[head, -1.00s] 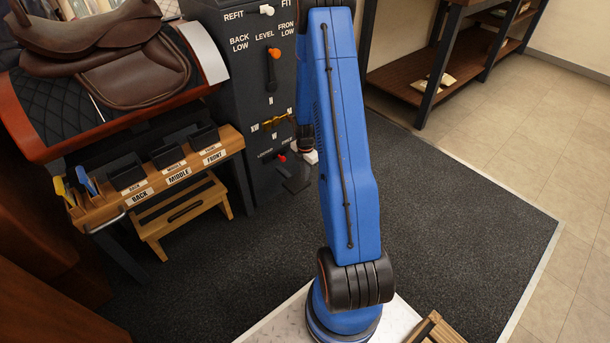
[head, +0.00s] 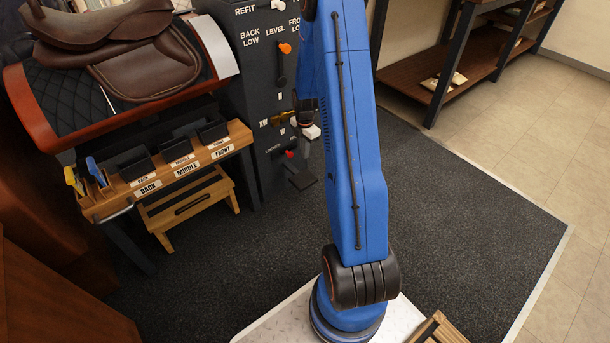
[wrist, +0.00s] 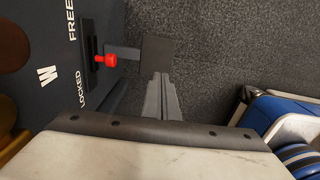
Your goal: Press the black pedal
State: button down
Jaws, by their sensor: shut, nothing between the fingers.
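The black pedal (head: 303,182) sticks out low from the front of the dark cabinet, beside a red knob (head: 289,154). In the wrist view the pedal (wrist: 158,52) is a flat dark plate on a grey arm, next to the red knob (wrist: 108,60). My gripper (wrist: 162,76) is shut and empty. Its grey fingertips point at the pedal and lie just below its near edge in the picture; I cannot tell whether they touch. In the head view my wrist is above the pedal, and my arm partly hides it.
The dark cabinet (head: 240,75) carries levers, including an orange-topped one (head: 283,60). Left of it stand a wooden rack with bins (head: 165,168), a step stool (head: 190,205) and a saddle (head: 120,50). The dark mat (head: 450,230) is clear to the right.

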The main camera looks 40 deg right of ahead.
aim_at(305, 179)
jog(key=shift+f, duration=0.1)
notch_tip(305, 179, down, 14)
jog(key=shift+r, duration=0.1)
dwell(0.6)
notch_tip(305, 179, down, 7)
jog(key=shift+s, duration=0.35)
dwell(0.3)
dwell(0.4)
notch_tip(305, 179, up, 18)
dwell(0.7)
jog(key=shift+w, duration=0.1)
